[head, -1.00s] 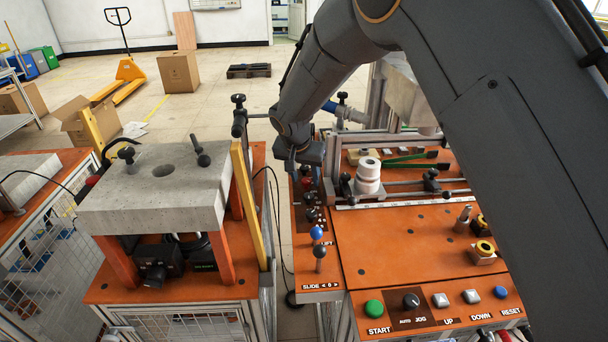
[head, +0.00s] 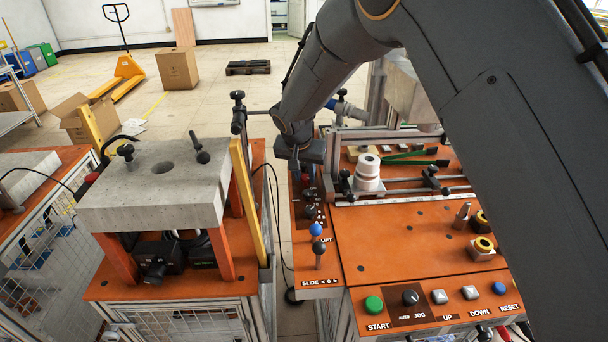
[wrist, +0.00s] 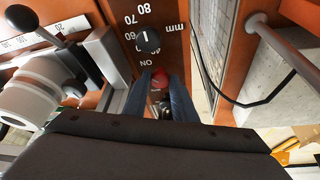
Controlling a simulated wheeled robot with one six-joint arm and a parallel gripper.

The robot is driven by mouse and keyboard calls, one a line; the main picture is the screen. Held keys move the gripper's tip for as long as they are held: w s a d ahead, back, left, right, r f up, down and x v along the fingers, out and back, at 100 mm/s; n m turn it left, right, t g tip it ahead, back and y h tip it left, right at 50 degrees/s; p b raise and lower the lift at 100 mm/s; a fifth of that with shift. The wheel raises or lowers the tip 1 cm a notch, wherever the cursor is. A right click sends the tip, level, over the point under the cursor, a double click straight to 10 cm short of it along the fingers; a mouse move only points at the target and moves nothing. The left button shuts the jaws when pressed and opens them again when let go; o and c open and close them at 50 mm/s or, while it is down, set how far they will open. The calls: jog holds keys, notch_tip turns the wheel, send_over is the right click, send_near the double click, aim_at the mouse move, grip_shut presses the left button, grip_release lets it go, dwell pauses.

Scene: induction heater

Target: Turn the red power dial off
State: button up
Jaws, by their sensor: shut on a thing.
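The red power dial (wrist: 160,82) shows in the wrist view on a dark panel, with the word ON printed upside down just above it. My gripper (wrist: 163,84) is shut on it, one blue-grey finger on each side. The fingers hide part of the dial, and I cannot read which way it points. In the head view my gripper (head: 304,176) reaches down over the narrow left panel of the orange machine, and the dial is mostly hidden there.
A black knob (wrist: 148,40) with a numbered mm scale sits close to the dial. A blue-topped lever (head: 316,230) stands on the same panel in front. A white ribbed part (head: 367,172) stands to the right. A grey block stand (head: 150,205) is left, beyond a gap.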

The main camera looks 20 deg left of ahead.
jog(key=n, duration=0.2)
jog(key=n+y, duration=0.1)
jog(key=n, duration=0.1)
jog(key=shift+w+d+y, duration=0.1)
jog(key=shift+d+y, duration=0.1)
jog(key=shift+y, duration=0.1)
jog(key=shift+w+n+g+y+b, duration=0.1)
jog(key=shift+n+g+y+b, duration=0.45)
jog(key=shift+n, duration=0.65)
jog(key=shift+d+n, duration=0.1)
jog(key=shift+n, duration=0.2)
jog(key=o, duration=1)
jog(key=shift+o, duration=0.2)
jog(key=shift+r, duration=0.1)
jog(key=b+v, duration=0.2)
jog(key=v, duration=0.5)
jog(key=shift+r+b, duration=0.35)
